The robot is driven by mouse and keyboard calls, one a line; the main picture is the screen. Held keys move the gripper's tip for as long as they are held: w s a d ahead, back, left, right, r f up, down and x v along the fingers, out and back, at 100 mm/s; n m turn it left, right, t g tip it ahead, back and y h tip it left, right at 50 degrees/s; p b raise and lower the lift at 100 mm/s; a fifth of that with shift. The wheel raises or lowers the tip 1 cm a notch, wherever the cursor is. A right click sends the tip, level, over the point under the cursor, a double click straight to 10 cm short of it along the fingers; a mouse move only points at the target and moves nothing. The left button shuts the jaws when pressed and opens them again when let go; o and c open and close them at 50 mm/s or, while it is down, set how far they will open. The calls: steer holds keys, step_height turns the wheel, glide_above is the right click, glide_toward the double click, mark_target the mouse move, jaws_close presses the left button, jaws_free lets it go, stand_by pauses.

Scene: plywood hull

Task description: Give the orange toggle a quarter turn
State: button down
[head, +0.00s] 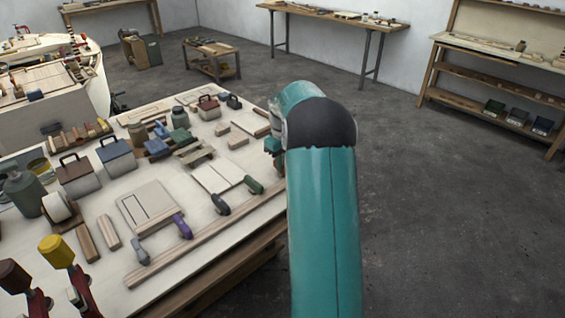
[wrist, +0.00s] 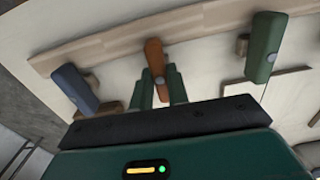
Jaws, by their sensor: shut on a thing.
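The orange toggle (wrist: 154,56) shows in the wrist view, standing roughly upright in the picture, with its upper end over a wooden strip and a grey pivot near its lower end. My gripper (wrist: 156,80) has its two green fingers on either side of the toggle's lower part, shut on it. The lower end of the toggle is partly hidden between the fingers. In the head view my teal arm hides the orange toggle and most of the gripper.
In the wrist view a blue-grey toggle (wrist: 75,88) lies left and a green toggle (wrist: 263,48) right, both close by. The head view shows a purple toggle (head: 182,226) and a crowded workbench (head: 205,255). Open floor (head: 430,200) lies to the right.

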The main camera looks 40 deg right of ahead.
steer(key=shift+r, duration=0.1)
steer(key=c, duration=1.4)
jaws_free()
steer(key=shift+o, duration=0.2)
step_height(320, 180, up, 14)
